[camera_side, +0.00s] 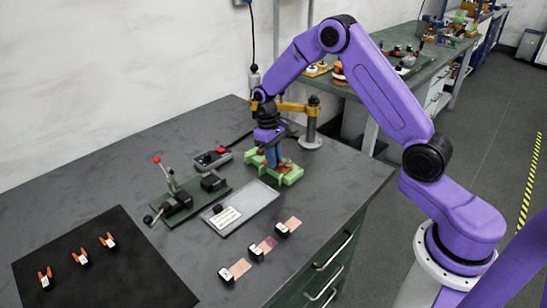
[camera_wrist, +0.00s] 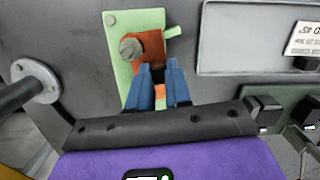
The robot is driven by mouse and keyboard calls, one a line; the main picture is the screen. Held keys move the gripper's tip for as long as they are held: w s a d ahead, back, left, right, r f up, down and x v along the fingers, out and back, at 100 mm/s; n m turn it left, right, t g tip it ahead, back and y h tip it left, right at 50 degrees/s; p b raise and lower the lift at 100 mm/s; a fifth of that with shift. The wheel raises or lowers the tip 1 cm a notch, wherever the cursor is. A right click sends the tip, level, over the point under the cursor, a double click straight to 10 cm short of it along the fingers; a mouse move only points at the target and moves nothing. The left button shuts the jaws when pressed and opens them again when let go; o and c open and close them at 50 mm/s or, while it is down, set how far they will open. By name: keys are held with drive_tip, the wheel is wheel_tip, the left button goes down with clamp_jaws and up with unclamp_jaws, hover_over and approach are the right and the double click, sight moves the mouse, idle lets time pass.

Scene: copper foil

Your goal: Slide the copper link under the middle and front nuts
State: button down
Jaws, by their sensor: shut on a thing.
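My gripper (camera_wrist: 161,70) points down over the green terminal block (camera_wrist: 118,25), its blue fingers shut on the dark grip of an orange copper link. The copper link (camera_wrist: 152,46) lies against the block, reaching from the fingers towards a round grey nut (camera_wrist: 131,48). Its orange shows beside the nut; I cannot tell if it is under it. The other nuts are hidden by the fingers or out of the wrist view. In the side view, my gripper (camera_side: 272,157) is low over the green block (camera_side: 288,178), and the link's contact is too small to tell.
Three orange forked links (camera_side: 83,257) with dark grips lie on a black mat (camera_side: 140,275). Several copper foil strips (camera_side: 240,268) lie near the front edge. A grey tray (camera_side: 262,196), a green lever fixture (camera_side: 185,205) and a grey post (camera_side: 312,125) stand near the block.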

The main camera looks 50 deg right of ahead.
drive_tip(key=shift+d, duration=0.4)
idle(0.4)
drive_tip(key=shift+f, duration=0.2)
idle(0.8)
drive_tip(key=c, duration=1.4)
unclamp_jaws()
drive_tip(key=shift+r, duration=0.25)
drive_tip(key=shift+r, duration=1.3)
drive_tip(key=o, duration=0.6)
